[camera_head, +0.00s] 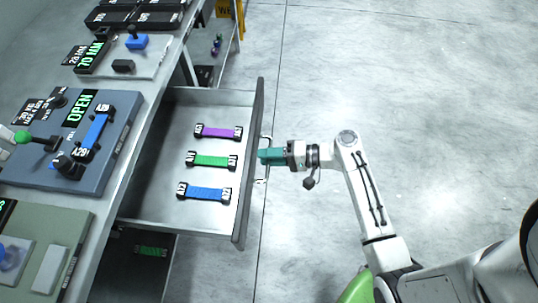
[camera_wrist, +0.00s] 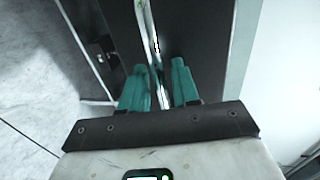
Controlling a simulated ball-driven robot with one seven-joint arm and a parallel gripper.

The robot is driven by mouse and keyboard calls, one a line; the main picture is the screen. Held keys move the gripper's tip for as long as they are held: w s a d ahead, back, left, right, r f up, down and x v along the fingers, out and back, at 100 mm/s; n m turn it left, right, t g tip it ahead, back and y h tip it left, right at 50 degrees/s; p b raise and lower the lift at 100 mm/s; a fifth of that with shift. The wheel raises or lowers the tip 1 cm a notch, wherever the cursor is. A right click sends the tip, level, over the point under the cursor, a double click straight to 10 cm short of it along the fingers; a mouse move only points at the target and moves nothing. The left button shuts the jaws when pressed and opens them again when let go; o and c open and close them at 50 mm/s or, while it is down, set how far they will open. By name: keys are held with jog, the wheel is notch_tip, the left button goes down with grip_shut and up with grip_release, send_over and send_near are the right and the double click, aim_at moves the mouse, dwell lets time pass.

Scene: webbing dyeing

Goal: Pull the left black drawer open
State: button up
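The drawer (camera_head: 183,218) with a dark front panel (camera_head: 250,165) stands well out from the bench in the head view. Inside it lie a purple (camera_head: 219,132), a green (camera_head: 212,160) and a blue (camera_head: 207,193) webbing piece with black ends. My gripper (camera_head: 266,156) is at the outer side of the drawer front, at its metal handle (camera_head: 262,181). In the wrist view, my gripper's teal fingers (camera_wrist: 159,75) are apart, on either side of the bright handle bar (camera_wrist: 155,42), with gaps showing beside the bar.
The bench on the left carries a blue-grey panel (camera_head: 33,176) with a green OPEN display and several devices. Below the drawer, a dark lower space holds a green item (camera_head: 151,251). A yellow sign (camera_head: 224,9) stands at the back. The floor (camera_head: 430,110) to the right is clear.

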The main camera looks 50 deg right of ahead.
jog(key=v, duration=1)
jog(key=shift+s+d+b, duration=0.2)
jog(key=shift+s+b, duration=0.15)
jog(key=shift+b, duration=0.1)
